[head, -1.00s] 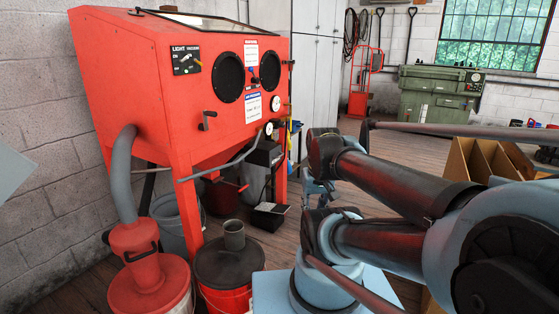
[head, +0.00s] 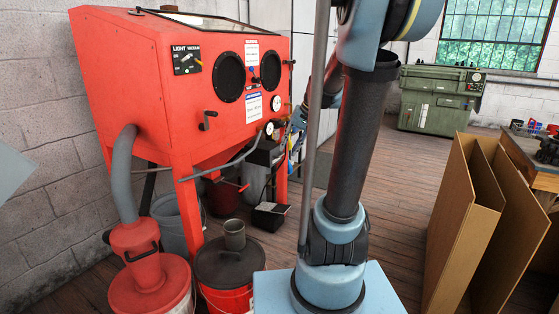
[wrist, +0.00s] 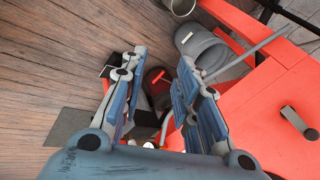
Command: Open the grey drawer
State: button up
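I cannot make out a grey drawer in either view. In the wrist view my gripper (wrist: 158,65) is open, its two blue-grey fingers spread apart with nothing held between them. It points down past the red blasting cabinet toward the floor, with a dark red bucket (wrist: 157,82) seen beyond the gap. In the head view my arm stands upright in the middle and partly hides the gripper, which is near the right side of the red cabinet (head: 130,80).
Tall grey cabinets (head: 303,40) stand behind, mostly hidden by my arm. A lidded bucket (head: 228,262) and a vacuum (head: 140,265) stand before the red cabinet. Brown panels (head: 455,225) stand at right. A green machine (head: 430,103) is at the back; floor before it is clear.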

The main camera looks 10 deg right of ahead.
jog(key=w+d+f+m+t+y, duration=0.1)
jog(key=w+d+f+y, duration=0.1)
jog(key=w, duration=1)
jog(key=w+d+f+m+t+y, duration=0.1)
jog(key=w, duration=1)
jog(key=w+d+f+m+y, duration=0.1)
jog(key=w+d+f+y, duration=0.1)
jog(key=w, duration=1)
jog(key=w+d+f+m+t+y, duration=0.1)
jog(key=w+d+f, duration=0.3)
jog(key=w+f, duration=0.3)
jog(key=w+d+f+m+t+y, duration=0.1)
jog(key=w+d+f+t, duration=0.1)
jog(key=w+d+f, duration=0.45)
jog(key=w+d+f+t+y, duration=0.15)
jog(key=w+f, duration=0.25)
jog(key=f, duration=0.6)
jog(key=x, duration=1.7)
jog(key=shift+s+a+f, duration=0.1)
jog(key=shift+s+a, duration=0.05)
jog(key=shift+c, duration=0.6)
